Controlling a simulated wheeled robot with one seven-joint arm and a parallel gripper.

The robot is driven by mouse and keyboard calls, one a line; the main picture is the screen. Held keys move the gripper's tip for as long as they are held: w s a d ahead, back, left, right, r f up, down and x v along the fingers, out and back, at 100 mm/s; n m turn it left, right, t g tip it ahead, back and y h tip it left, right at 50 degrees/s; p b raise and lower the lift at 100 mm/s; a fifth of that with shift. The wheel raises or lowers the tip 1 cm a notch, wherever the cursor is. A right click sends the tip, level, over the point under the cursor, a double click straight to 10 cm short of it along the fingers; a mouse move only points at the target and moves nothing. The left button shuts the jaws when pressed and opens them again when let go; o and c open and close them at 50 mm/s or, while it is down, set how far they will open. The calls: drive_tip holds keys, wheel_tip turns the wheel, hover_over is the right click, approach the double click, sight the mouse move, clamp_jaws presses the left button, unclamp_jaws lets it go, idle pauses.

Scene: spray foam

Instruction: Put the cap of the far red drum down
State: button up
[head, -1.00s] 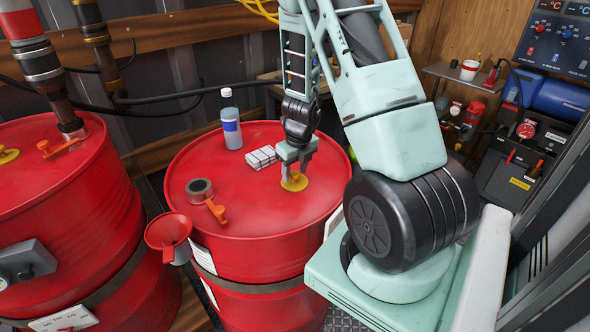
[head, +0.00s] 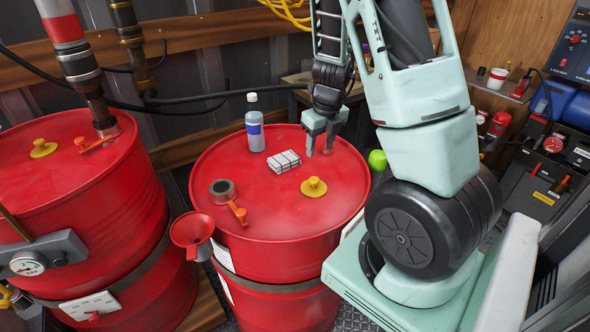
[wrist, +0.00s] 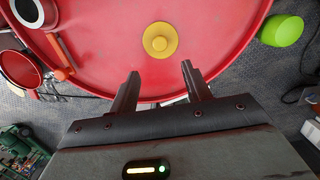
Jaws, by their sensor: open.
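The yellow cap (head: 314,187) rests on the top of the middle red drum (head: 270,217), right of centre. In the wrist view the same cap (wrist: 160,40) lies beyond the fingertips, with red drum top around it. My gripper (head: 321,150) is open and empty, beyond the cap in the head view and apart from it. The wrist view shows the two fingers (wrist: 158,78) spread with nothing between them. A dark round fitting (head: 222,188) with an orange lever (head: 238,212) is at the left of the drum top.
A bottle (head: 254,125) and white blocks (head: 283,161) stand on the drum top behind the cap. A red funnel (head: 192,230) hangs at its left side. Another red drum (head: 70,185) with its own yellow cap (head: 43,148) is at left. A green object (head: 377,159) is at right.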

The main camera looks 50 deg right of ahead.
drive_tip(key=a+r+n+g+y, duration=0.1)
drive_tip(key=a+r+n, duration=0.2)
drive_tip(key=a+n, duration=1)
drive_tip(key=a+r+n+y, duration=0.25)
drive_tip(key=a+n, duration=0.75)
drive_tip(key=a, duration=0.5)
drive_tip(key=s+a+r+n+h, duration=0.1)
drive_tip(key=s+a+r+n, duration=0.1)
drive_tip(key=s+a+n, duration=0.4)
drive_tip(key=s+a+r+n+h, duration=0.1)
drive_tip(key=s+a+n, duration=0.5)
drive_tip(key=n, duration=1.1)
drive_tip(key=s+r, duration=0.1)
drive_tip(key=s, duration=0.2)
drive_tip(key=shift+s+a+r+n, duration=0.15)
drive_tip(key=shift+s+r+n, duration=0.1)
drive_tip(key=shift+s+n, duration=0.05)
